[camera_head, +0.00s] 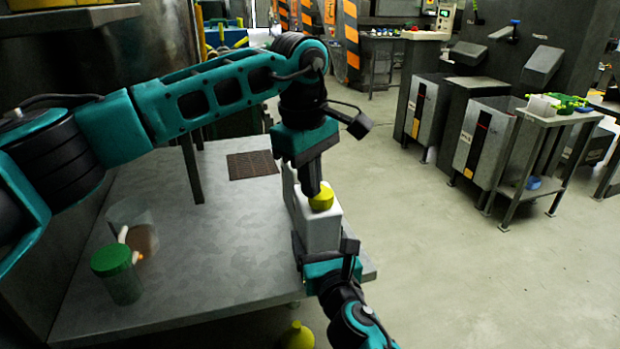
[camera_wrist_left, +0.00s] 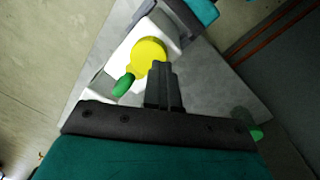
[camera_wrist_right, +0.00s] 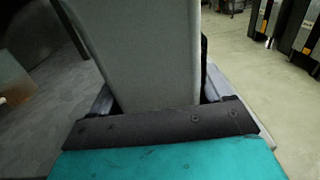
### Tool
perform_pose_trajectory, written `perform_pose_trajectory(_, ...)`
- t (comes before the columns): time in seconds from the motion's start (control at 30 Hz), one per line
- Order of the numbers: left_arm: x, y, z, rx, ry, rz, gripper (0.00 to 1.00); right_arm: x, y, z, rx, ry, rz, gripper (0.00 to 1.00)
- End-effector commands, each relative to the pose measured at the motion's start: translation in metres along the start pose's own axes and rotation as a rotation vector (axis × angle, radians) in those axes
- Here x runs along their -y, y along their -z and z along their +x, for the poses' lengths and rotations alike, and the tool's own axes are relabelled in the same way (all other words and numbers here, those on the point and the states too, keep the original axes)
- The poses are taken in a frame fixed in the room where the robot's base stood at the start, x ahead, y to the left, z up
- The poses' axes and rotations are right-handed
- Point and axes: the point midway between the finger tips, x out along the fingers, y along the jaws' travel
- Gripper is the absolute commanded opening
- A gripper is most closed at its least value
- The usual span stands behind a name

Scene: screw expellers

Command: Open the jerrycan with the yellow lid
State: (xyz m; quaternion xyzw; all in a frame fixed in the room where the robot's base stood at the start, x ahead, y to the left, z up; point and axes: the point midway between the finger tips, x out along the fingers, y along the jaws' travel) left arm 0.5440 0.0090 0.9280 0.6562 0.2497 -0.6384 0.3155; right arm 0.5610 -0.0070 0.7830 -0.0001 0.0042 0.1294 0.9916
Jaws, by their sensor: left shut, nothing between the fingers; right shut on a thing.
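The white jerrycan (camera_head: 318,228) stands at the right edge of the grey table, its yellow lid (camera_head: 321,199) on top. My left gripper (camera_head: 316,192) is shut and empty, pointing down right at the lid. In the left wrist view its closed fingertips (camera_wrist_left: 160,68) overlap the edge of the yellow lid (camera_wrist_left: 147,50); I cannot tell whether they touch it. My right gripper (camera_head: 326,252) is shut on the lower body of the jerrycan, one finger on each side. The jerrycan (camera_wrist_right: 150,50) fills the space between the fingers in the right wrist view.
A green-lidded jar (camera_head: 118,275) and a clear container (camera_head: 135,232) stand at the table's left. A dark grate (camera_head: 252,165) lies behind. The middle of the table (camera_head: 215,235) is clear. A yellow object (camera_head: 298,338) is below the front edge.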

Motion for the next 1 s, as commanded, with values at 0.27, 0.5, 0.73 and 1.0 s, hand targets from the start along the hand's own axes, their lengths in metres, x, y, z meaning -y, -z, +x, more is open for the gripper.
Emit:
perform_pose_trajectory(0.27,0.001,-0.01,0.004,-0.046,-0.006,-0.468,0.0,-0.007,-0.011,0.001,0.024,-0.016,-0.003,0.0)
perform_pose_trajectory(0.5,-0.002,-0.019,0.004,-0.088,-0.016,-0.91,0.0,-0.007,-0.011,0.001,0.024,-0.017,-0.005,0.0)
perform_pose_trajectory(0.73,-0.009,-0.026,0.004,-0.129,-0.023,-1.365,0.0,-0.008,-0.011,0.001,0.025,-0.018,-0.006,0.0)
perform_pose_trajectory(1.0,-0.017,-0.029,0.005,-0.175,-0.031,-1.853,0.0,-0.008,-0.011,0.001,0.025,-0.018,-0.007,0.0)
